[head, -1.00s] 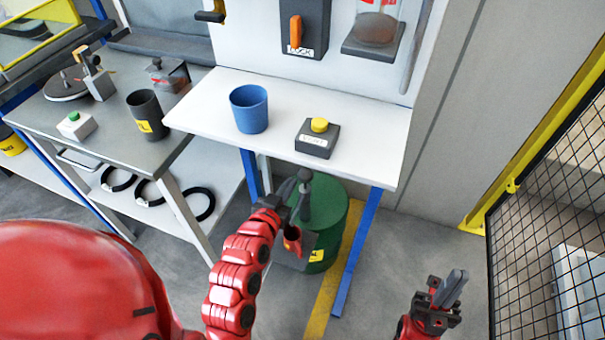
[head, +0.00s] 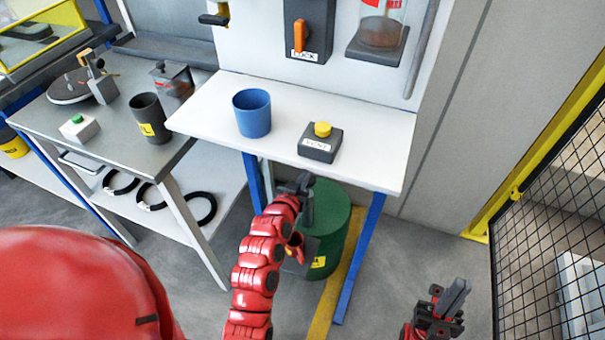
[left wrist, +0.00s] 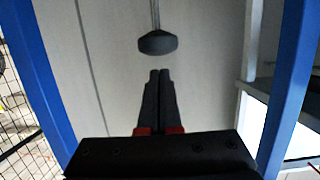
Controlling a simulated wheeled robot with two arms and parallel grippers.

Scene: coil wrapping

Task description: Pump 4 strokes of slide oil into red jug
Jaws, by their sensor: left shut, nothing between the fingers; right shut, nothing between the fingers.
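A green drum (head: 332,215) stands on the floor under the white table. A dark upright pump (head: 307,212) shows in front of it, partly covered by my left arm. A red jug (head: 295,249) is low beside the drum, mostly hidden behind that arm. My left gripper (head: 303,183) is at the pump's top; whether it touches is unclear in the head view. In the left wrist view, its fingers (left wrist: 159,75) are shut and empty, just short of a dark knob (left wrist: 158,43) on a thin rod. My right gripper (head: 460,285) is shut and empty at lower right.
The white table (head: 225,105) holds a blue cup (head: 252,118) and a yellow-button box (head: 320,143). Its blue leg (head: 360,255) stands right of the drum. A mesh fence (head: 550,210) is at right. A grey bench (head: 105,135) is at left.

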